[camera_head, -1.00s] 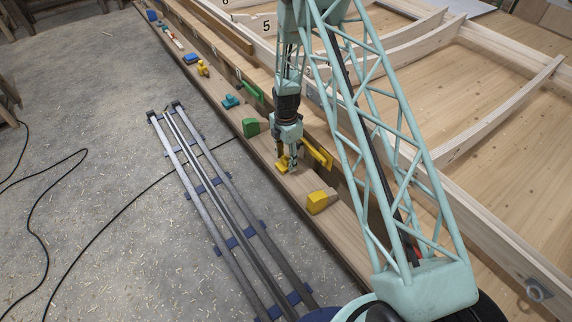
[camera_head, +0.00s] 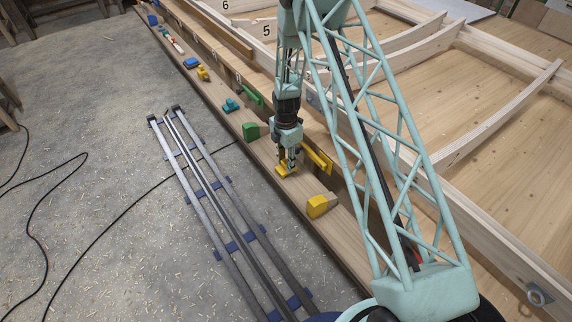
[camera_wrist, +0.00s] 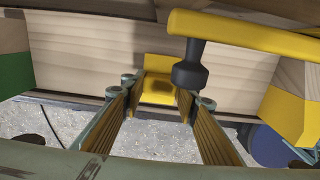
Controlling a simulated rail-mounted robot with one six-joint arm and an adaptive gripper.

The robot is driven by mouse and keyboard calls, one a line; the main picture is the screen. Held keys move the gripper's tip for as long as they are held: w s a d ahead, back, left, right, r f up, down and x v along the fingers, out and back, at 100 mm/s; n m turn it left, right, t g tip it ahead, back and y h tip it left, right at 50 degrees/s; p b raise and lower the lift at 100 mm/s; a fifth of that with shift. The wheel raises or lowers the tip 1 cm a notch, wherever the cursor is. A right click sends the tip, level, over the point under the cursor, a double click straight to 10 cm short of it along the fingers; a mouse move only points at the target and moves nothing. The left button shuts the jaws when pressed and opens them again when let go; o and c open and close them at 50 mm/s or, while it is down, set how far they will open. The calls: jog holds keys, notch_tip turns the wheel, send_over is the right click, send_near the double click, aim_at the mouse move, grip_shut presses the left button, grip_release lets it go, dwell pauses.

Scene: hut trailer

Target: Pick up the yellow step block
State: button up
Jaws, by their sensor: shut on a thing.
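The yellow step block (camera_head: 286,171) is low on the long wooden ledge, under my gripper. My gripper (camera_head: 288,165) points down with its fingers closed around the block. In the wrist view the yellow step block (camera_wrist: 158,90) sits between the far ends of the two ribbed fingers of my gripper (camera_wrist: 160,98). The fingers hide part of it. I cannot tell whether the block still touches the ledge.
A yellow bar-like handle (camera_head: 317,160) is close to the right of my gripper, and it crosses the upper wrist view (camera_wrist: 245,34). A yellow wedge-shaped block (camera_head: 318,206) is nearer on the ledge (camera_head: 335,228). A green block (camera_head: 251,131) lies beyond. Metal rails (camera_head: 222,212) lie on the floor.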

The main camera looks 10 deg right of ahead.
jog(key=shift+r+p, duration=0.45)
jog(key=shift+r, duration=1.3)
jog(key=s, duration=0.5)
jog(key=s+p, duration=0.1)
jog(key=s, duration=0.4)
jog(key=s+a+r, duration=0.1)
jog(key=s, duration=0.5)
jog(key=shift+r+p, duration=0.1)
jog(key=shift+p, duration=0.3)
jog(key=shift+w+r+b, duration=0.1)
jog(key=shift+r+b, duration=0.1)
jog(key=shift+b, duration=0.2)
jog(key=shift+r+b, duration=1.8)
jog(key=shift+b, duration=0.65)
